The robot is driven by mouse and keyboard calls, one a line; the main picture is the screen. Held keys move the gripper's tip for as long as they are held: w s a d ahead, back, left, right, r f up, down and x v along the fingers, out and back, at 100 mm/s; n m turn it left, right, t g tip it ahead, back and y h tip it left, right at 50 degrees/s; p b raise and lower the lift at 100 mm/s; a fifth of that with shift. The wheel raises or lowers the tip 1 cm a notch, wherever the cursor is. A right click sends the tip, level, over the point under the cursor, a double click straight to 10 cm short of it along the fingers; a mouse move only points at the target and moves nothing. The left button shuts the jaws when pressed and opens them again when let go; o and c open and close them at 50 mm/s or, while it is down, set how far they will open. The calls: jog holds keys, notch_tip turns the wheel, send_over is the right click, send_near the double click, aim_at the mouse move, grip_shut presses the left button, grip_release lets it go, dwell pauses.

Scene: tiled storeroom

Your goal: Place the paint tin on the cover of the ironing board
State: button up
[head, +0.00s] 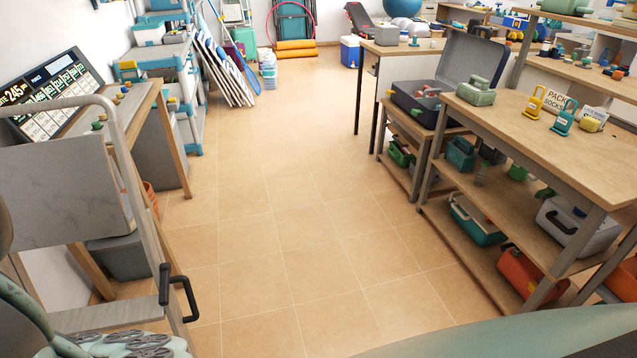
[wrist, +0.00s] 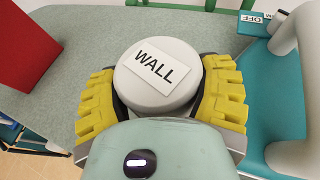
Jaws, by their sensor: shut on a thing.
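In the wrist view, a pale grey round paint tin (wrist: 150,92) with a white label reading WALL sits between the yellow pads of my gripper (wrist: 160,98). The gripper is shut on its sides. Behind the tin is a grey-green speckled surface (wrist: 95,45) with a rounded edge. I cannot tell whether it is the ironing board cover, or whether the tin touches it. The gripper and tin do not show in the head view, and I cannot make out an ironing board for certain there.
In the wrist view, a red object (wrist: 25,45) is at left and a teal surface (wrist: 272,85) at right. In the head view, a workbench (head: 545,135) with tins and boxes is at right, a grey ladder-like frame (head: 140,190) at left. The tiled floor (head: 290,200) between is clear.

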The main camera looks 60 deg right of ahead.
jog(key=shift+d+f, duration=0.15)
jog(key=shift+f, duration=0.35)
jog(key=shift+s, duration=0.1)
jog(key=shift+f, duration=0.2)
jog(key=o, duration=1.3)
jog(key=shift+r, duration=0.1)
